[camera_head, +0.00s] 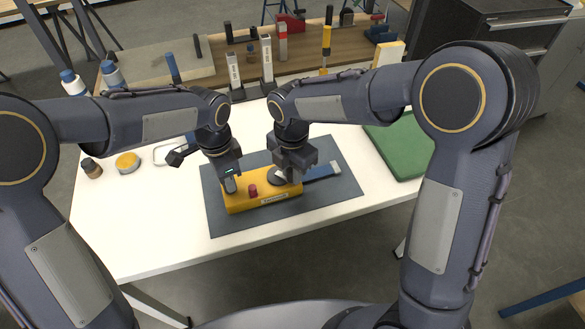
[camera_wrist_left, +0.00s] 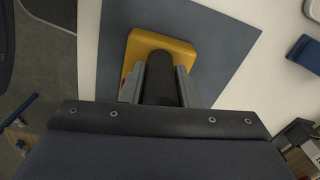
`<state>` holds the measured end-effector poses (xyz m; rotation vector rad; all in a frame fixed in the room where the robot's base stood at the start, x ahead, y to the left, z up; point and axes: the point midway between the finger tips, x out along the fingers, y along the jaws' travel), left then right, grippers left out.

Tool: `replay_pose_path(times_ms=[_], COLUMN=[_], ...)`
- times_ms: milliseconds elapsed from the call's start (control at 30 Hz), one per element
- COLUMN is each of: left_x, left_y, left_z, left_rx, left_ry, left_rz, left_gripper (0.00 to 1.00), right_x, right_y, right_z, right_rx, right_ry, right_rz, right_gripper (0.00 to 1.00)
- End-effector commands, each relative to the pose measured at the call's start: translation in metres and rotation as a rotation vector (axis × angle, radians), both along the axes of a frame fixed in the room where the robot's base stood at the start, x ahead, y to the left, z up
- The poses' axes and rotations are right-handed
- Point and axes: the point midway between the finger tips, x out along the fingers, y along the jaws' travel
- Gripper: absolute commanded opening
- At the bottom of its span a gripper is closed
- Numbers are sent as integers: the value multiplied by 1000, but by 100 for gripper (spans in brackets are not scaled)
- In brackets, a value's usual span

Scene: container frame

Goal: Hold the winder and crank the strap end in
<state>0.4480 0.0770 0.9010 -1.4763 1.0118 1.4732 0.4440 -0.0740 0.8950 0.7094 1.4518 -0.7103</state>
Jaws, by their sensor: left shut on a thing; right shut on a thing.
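The winder (camera_head: 262,203) is a yellow block with a white label on its front, lying on a dark grey mat (camera_head: 222,219). A short red knob (camera_head: 252,191) stands on its top. My left gripper (camera_head: 230,186) is shut on the winder's dark grip at its left end; that grip (camera_wrist_left: 160,78) shows between the fingers in the left wrist view. My right gripper (camera_head: 288,176) is shut at the winder's right end, by a grey round part (camera_head: 276,178); it seems to hold the crank, mostly hidden.
A green pad (camera_head: 402,147) lies at the table's right. A yellow-topped round tin (camera_head: 127,162) and a small dark jar (camera_head: 92,168) stand at the left. The white table (camera_head: 150,230) is clear in front. A brown bench with tools stands behind.

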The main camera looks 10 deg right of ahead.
Motion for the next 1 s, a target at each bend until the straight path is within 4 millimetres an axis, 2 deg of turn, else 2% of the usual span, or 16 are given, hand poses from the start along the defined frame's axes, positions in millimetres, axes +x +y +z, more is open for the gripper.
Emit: replay_pose_path(times_ms=[1000], left_x=[0], left_y=[0], left_z=[0], left_rx=[0], left_ry=[0], left_rz=[-1], left_gripper=[0], right_x=[-13], right_y=[33], right_z=[1], right_rx=[2], right_ry=[-1], right_rz=[-935], right_gripper=[0])
